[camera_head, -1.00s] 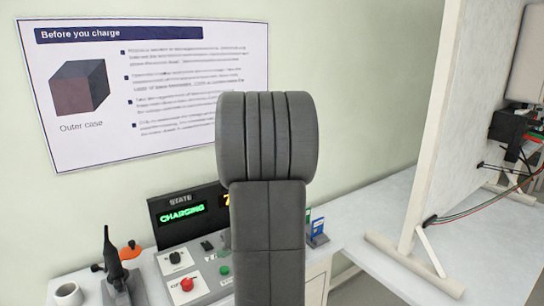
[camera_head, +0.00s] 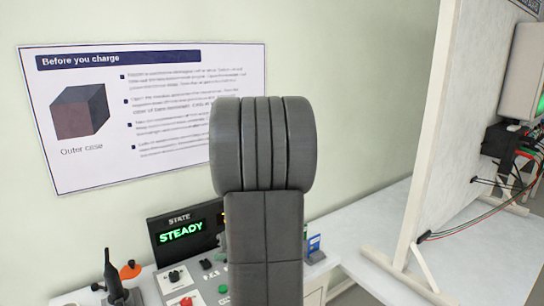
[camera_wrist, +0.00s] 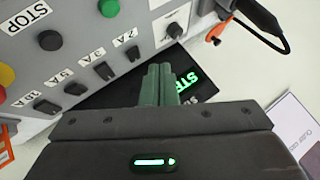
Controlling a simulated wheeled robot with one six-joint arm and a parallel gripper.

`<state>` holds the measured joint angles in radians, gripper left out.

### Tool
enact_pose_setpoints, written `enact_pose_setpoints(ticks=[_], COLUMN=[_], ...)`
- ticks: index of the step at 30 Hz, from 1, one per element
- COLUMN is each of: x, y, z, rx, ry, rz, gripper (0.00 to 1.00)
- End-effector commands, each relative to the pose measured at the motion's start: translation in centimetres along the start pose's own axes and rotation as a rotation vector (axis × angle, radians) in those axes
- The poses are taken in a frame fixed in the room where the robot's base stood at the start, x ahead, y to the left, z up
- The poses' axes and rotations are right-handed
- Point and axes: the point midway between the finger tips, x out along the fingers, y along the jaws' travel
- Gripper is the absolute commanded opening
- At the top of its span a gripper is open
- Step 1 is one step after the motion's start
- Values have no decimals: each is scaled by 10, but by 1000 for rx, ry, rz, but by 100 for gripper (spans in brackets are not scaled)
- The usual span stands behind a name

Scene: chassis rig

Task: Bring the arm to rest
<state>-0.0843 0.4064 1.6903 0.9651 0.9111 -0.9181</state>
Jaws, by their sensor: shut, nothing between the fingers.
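My own grey arm (camera_head: 264,190) stands upright in the middle of the head view, and my gripper is hidden behind it there. In the wrist view my gripper (camera_wrist: 161,72) is shut, its two fingers together and empty. It is in front of the control panel (camera_wrist: 85,60), which looks upside down. A gap or contact with the panel cannot be told. The state display (camera_head: 184,231) shows green "STEADY" text; part of it shows beyond the fingers in the wrist view (camera_wrist: 192,84).
A black handheld tool (camera_head: 112,278) and an orange part (camera_head: 130,269) stand left of the panel. A white upright board (camera_head: 445,130) with wires stands on the right bench. A charging poster (camera_head: 150,115) hangs on the wall.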

Motion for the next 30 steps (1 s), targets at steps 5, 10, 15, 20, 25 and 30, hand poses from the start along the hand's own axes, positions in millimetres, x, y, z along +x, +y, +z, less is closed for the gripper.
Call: enact_pose_setpoints(ticks=[5,10,15,20,25,30], x=[7,22,43,46,46,22], y=[5,16,31,33,34,16], z=[5,16,31,33,33,16], rx=[1,3,2,-4,-3,-3], ry=[-1,-2,-1,3,2,2], rz=[0,-1,0,0,0,1], gripper=[0,0,0,0,0,0])
